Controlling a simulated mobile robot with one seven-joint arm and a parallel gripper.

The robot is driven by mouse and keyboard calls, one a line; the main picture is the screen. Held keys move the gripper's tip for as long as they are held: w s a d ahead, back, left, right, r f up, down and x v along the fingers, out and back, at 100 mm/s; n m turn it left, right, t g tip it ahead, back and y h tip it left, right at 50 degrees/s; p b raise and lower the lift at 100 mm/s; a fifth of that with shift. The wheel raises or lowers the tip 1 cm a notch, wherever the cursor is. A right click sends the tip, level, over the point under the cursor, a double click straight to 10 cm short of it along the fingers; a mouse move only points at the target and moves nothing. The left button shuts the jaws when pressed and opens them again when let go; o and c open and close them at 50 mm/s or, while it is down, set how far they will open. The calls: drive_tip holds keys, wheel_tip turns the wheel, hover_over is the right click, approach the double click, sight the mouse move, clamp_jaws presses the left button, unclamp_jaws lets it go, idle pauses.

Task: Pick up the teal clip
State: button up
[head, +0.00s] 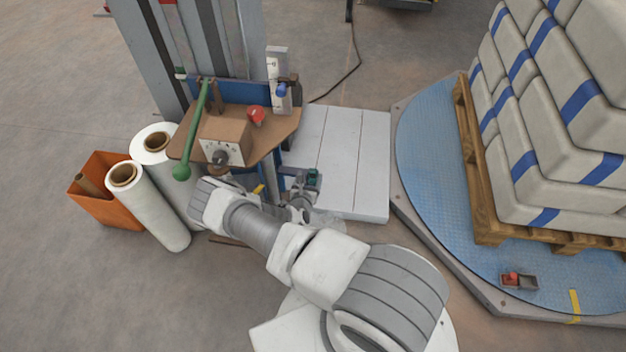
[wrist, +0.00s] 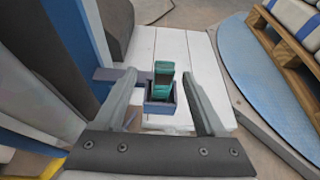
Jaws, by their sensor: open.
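The teal clip (wrist: 164,76) stands upright in a small blue holder (wrist: 160,104) on a bracket, seen in the wrist view. My gripper (wrist: 164,82) is open, with one finger on each side of the clip and holder and a visible gap on both sides. In the head view the teal clip (head: 313,177) is a small patch just right of my gripper (head: 298,190). The lower part of the clip is hidden inside the holder.
A blue-grey post (wrist: 75,40) is close on the left in the wrist view. A white slatted platform (head: 355,160) lies beyond the holder. A blue turntable (head: 430,150) carries a pallet of sacks at right. A brown shelf with a control box (head: 222,140) overhangs at left.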

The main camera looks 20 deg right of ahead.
sight(312, 173)
drive_tip(key=b+x, duration=0.1)
drive_tip(key=x, duration=0.1)
drive_tip(key=b+x, duration=0.1)
drive_tip(key=x, duration=0.2)
drive_tip(key=shift+s+d, duration=0.2)
drive_tip(key=shift+d, duration=0.1)
clamp_jaws()
